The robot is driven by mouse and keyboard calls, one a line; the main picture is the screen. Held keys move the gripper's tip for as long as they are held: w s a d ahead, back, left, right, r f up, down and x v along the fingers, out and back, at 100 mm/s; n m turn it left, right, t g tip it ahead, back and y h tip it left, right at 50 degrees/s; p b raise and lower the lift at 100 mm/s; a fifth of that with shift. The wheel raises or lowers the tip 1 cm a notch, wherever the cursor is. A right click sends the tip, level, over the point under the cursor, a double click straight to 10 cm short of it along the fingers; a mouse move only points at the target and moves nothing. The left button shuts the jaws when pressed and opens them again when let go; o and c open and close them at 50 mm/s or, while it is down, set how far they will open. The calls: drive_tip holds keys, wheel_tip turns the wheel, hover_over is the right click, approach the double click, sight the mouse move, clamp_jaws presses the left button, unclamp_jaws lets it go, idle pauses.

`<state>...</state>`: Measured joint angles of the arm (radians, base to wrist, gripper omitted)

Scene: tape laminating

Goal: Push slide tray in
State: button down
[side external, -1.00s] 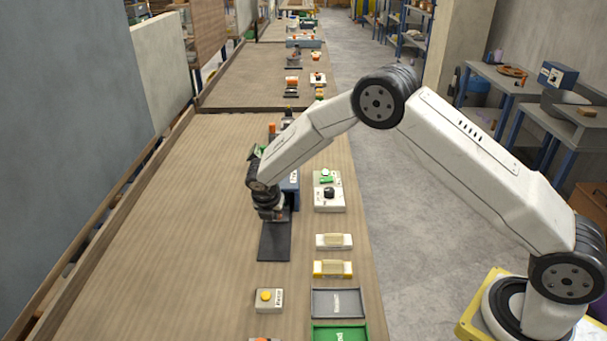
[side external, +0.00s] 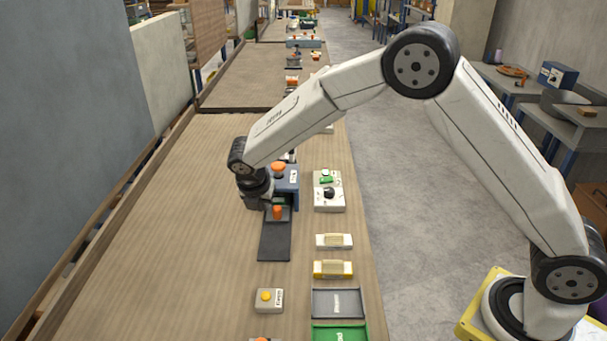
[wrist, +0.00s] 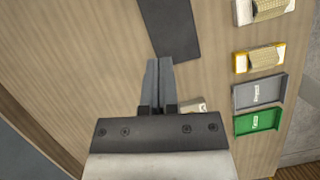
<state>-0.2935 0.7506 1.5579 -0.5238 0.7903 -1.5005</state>
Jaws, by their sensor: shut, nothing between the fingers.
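A blue machine (side external: 292,184) with an orange knob on top stands on the bench in the side view. A long dark slide plate (side external: 274,241) extends from it toward the camera, and a small orange knob (side external: 277,212) stands on it close to the machine. My gripper (side external: 257,204) is low, just left of the knob and the machine; its fingertips are hard to make out there. In the wrist view my gripper (wrist: 158,64) is shut and empty, with its fingertips beside the end of the dark plate (wrist: 170,25). Contact cannot be told.
Right of the plate are a white control box (side external: 328,192), white and yellow holders (side external: 333,268), a grey tray (side external: 338,302) and a green tray (side external: 340,332). A yellow-button box (side external: 267,299) sits nearer the camera. The bench's left side is clear.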

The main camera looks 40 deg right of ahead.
drive_tip(key=shift+r, duration=0.25)
drive_tip(key=c, duration=1.1)
unclamp_jaws()
drive_tip(key=o, duration=0.4)
drive_tip(key=shift+w+d+f, duration=0.1)
drive_tip(key=shift+d+f, duration=0.05)
drive_tip(key=o, duration=0.3)
drive_tip(key=shift+w+d+f, duration=0.3)
drive_tip(key=shift+w+d, duration=0.05)
drive_tip(key=shift+d, duration=0.15)
drive_tip(key=shift+o, duration=0.2)
hover_over(277, 208)
drive_tip(key=s+a, duration=0.2)
drive_tip(key=a, duration=0.1)
wheel_tip(277, 208, down, 3)
drive_tip(key=shift+w+d, duration=0.2)
drive_tip(key=shift+d, duration=0.05)
drive_tip(key=shift+f, duration=0.1)
drive_tip(key=shift+x, duration=3.8)
drive_tip(key=shift+d, duration=0.1)
